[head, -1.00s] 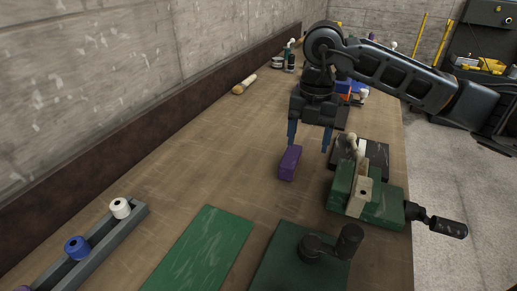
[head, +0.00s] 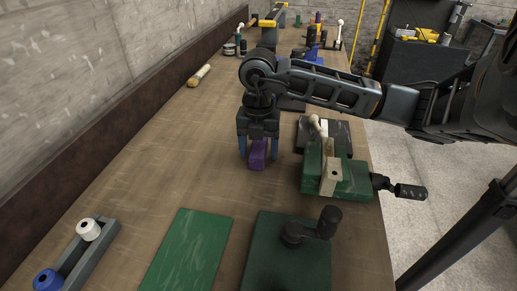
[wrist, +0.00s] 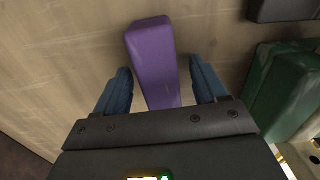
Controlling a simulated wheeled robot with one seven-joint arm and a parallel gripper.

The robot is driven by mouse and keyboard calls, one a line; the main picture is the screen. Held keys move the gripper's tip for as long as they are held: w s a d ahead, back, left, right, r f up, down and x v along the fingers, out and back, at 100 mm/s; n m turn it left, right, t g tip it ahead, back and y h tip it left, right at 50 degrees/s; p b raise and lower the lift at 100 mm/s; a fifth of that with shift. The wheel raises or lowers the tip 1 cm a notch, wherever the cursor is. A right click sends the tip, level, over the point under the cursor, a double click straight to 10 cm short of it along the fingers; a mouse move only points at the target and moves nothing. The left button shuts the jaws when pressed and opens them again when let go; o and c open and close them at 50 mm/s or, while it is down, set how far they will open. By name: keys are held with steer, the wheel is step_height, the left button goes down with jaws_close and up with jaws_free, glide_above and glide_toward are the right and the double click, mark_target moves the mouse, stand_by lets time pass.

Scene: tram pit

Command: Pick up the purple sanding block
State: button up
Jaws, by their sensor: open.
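The purple sanding block (head: 257,154) lies on the wooden bench, left of the green vise. My gripper (head: 258,150) points down over it, with one blue finger on each side of the block in the head view. In the wrist view the block (wrist: 153,60) lies between the two open fingers (wrist: 160,88), its far end reaching beyond the fingertips. A gap shows between each finger and the block. The block's near end is hidden behind the gripper body in the wrist view.
A green vise (head: 347,178) with a wooden piece in its jaws stands close on the right. The bench left of the block is clear.

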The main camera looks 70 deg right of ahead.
mark_target(259, 145)
steer(key=shift+c, duration=0.5)
steer(key=c, duration=1)
steer(key=shift+o, duration=0.2)
step_height(259, 145, up, 10)
steer(key=shift+b, duration=0.5)
steer(key=o, duration=0.5)
steer(key=c, duration=0.4)
